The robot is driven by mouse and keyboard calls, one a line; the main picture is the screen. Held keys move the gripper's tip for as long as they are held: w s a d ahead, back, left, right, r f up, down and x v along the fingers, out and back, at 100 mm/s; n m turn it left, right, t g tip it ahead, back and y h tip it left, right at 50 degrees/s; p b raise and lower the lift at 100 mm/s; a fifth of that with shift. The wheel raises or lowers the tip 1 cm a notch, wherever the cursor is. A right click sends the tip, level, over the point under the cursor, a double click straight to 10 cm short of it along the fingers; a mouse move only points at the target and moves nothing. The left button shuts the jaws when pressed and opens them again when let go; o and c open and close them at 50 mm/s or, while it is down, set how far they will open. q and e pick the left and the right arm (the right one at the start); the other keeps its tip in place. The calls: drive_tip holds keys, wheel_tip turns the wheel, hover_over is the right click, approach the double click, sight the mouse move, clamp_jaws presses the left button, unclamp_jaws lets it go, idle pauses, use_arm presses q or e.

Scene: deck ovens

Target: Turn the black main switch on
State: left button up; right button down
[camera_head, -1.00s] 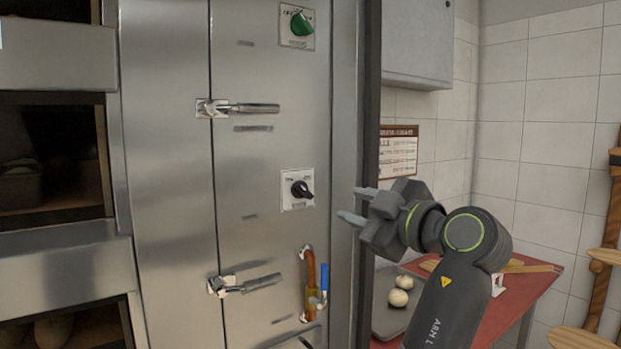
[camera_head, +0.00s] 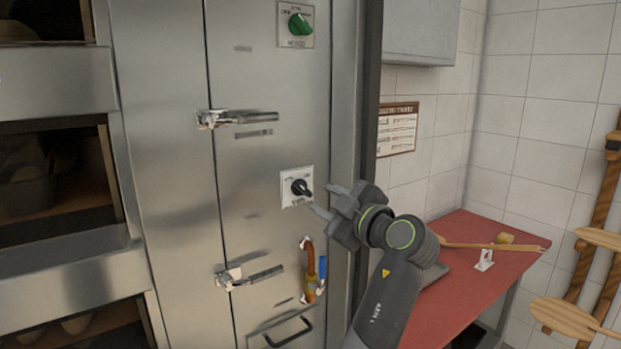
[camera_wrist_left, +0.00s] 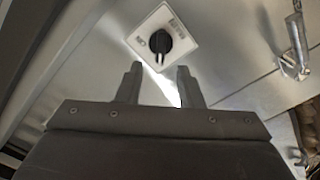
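The black main switch (camera_head: 300,187) is a rotary knob on a white square plate on the steel oven panel. In the head view its handle points right and slightly down. It also shows in the left wrist view (camera_wrist_left: 160,41), beyond the fingers. My left gripper (camera_head: 323,199) is just right of and a little below the switch in the head view, fingers toward the panel. In the left wrist view the gripper (camera_wrist_left: 157,82) is open and empty, with the knob ahead between the finger lines. No contact with the knob shows. My right gripper is not in view.
A green knob (camera_head: 300,24) sits higher on the panel. Metal latch handles (camera_head: 245,118) (camera_head: 255,276) and a copper pipe with a blue lever (camera_head: 322,271) stick out nearby. A red table (camera_head: 478,262) with wooden tools stands at the right.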

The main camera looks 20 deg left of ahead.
sight(305, 191)
use_arm(q)
drive_tip(key=p+x, duration=0.2)
drive_tip(key=x, duration=0.4)
drive_tip(key=shift+w+a, duration=0.1)
drive_tip(key=shift+f, duration=0.1)
drive_tip(key=shift+c, duration=0.3)
clamp_jaws()
